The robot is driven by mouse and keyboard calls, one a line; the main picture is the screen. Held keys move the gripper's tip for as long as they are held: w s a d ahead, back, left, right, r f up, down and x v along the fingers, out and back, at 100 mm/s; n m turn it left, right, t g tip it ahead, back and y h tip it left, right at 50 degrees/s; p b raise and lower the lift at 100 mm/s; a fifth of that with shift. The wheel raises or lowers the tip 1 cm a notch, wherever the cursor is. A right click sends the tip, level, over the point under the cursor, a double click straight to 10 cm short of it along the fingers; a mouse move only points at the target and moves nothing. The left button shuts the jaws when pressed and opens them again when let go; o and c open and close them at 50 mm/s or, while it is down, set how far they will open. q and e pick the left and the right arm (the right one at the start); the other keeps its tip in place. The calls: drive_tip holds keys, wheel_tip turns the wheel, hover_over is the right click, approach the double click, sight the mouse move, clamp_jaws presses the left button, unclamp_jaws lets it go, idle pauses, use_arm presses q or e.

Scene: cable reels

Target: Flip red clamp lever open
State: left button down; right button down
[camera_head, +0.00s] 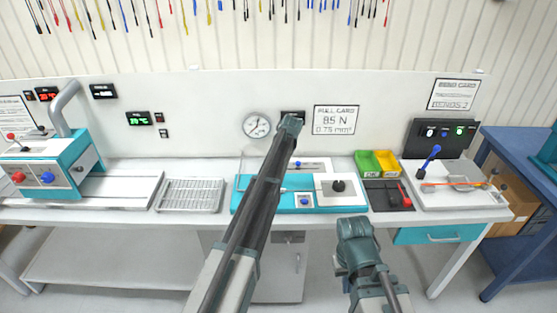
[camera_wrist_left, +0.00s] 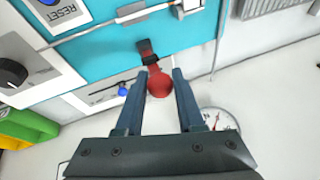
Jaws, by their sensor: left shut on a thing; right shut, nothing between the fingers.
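My left gripper (camera_wrist_left: 159,78) is shut on this knob. In the head view the same teal fixture (camera_head: 240,205) stands at mid-bench, and my left arm crosses in front of it, hiding the lever and left fingers. My right gripper (camera_head: 357,236) is low in front of the bench, shut and empty, apart from the fixture; its fingertips are hard to make out.
A wire tray (camera_head: 190,195) lies left of the fixture. Green and yellow bins (camera_head: 377,163), a dark mat (camera_head: 386,196) with a red-handled tool and a station with a blue lever (camera_head: 431,156) stand right. A gauge (camera_head: 257,125) hangs behind.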

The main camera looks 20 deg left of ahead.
use_arm(q)
drive_tip(key=shift+w+a+r, duration=0.15)
drive_tip(key=shift+w, duration=0.2)
drive_tip(key=shift+w+a+r, duration=0.1)
drive_tip(key=shift+w, duration=0.25)
drive_tip(key=c, duration=0.9)
unclamp_jaws()
drive_tip(key=shift+w, duration=0.1)
drive_tip(key=o, duration=0.4)
drive_tip(key=shift+f, duration=0.1)
drive_tip(key=shift+c, duration=0.2)
drive_tip(key=p+v, duration=1.2)
drive_tip(key=v, duration=0.2)
drive_tip(key=shift+p, duration=0.4)
